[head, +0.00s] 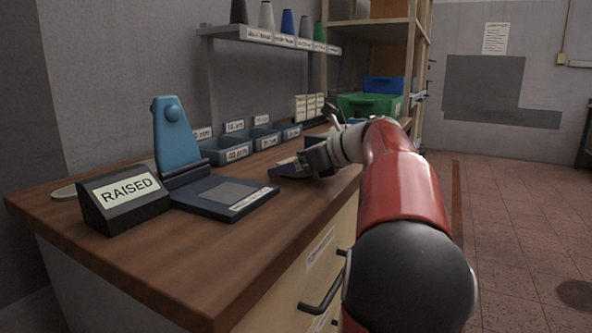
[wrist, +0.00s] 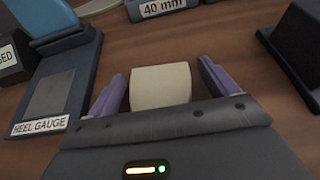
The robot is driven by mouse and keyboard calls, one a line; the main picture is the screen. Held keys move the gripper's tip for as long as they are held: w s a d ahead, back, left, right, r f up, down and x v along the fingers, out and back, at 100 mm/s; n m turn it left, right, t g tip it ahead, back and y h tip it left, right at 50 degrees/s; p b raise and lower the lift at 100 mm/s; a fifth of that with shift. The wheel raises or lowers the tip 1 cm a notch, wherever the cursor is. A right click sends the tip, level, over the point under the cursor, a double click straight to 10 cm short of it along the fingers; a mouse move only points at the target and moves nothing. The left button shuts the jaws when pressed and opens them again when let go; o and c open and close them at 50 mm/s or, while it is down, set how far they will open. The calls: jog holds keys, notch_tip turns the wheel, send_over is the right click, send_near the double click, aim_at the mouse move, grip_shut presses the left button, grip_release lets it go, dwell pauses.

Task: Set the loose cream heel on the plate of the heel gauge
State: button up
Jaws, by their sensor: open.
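The cream heel (wrist: 160,86) stands on the wooden bench top, between the two purple fingers of my gripper (wrist: 163,88) in the wrist view. The fingers are open, with a small gap visible on the right side of the heel. In the head view my gripper (head: 290,168) is low over the bench, right of the gauge, and the heel is hidden there. The heel gauge (head: 222,195) is a dark blue base with a grey plate (head: 226,191) and a blue upright (head: 174,130). Its plate, also in the wrist view (wrist: 50,95), looks bare.
A black sign reading RAISED (head: 126,198) stands left of the gauge. Grey bins (head: 226,150) with size labels line the wall behind. A dark angled object (wrist: 292,48) stands right of my gripper in the wrist view. The bench front (head: 190,280) is clear.

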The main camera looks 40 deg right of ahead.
jog(key=shift+c, duration=0.4)
jog(key=c, duration=1.1)
